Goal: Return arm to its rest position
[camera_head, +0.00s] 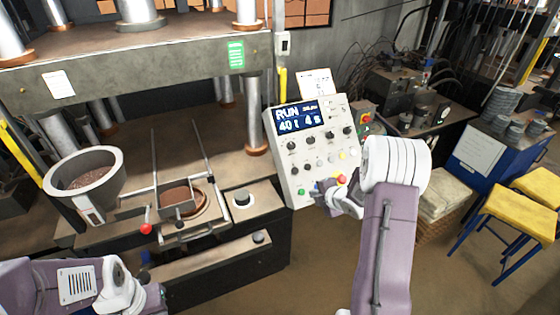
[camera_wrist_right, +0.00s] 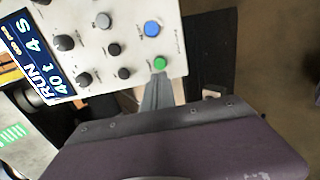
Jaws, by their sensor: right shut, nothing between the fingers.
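My right arm reaches up from the bottom right of the head view. Its gripper (camera_head: 316,190) is at the lower front of the white control panel (camera_head: 286,168), just right of the green button (camera_head: 301,191). In the right wrist view the gripper's fingers (camera_wrist_right: 158,90) are shut and empty, with their tips close below the green button (camera_wrist_right: 160,63). I cannot tell whether they touch it. My left arm is at the bottom left; its hand (camera_head: 150,297) is cut off by the frame edge and its fingers cannot be made out.
The panel's display (camera_head: 298,117) reads RUN, 40 t, 4 s. A press with a round bowl (camera_head: 115,160) and a red-knobbed slide (camera_head: 146,228) stands to the left. Yellow stools (camera_head: 515,213) and a blue cabinet (camera_head: 482,160) are at the right. Floor shows at the bottom.

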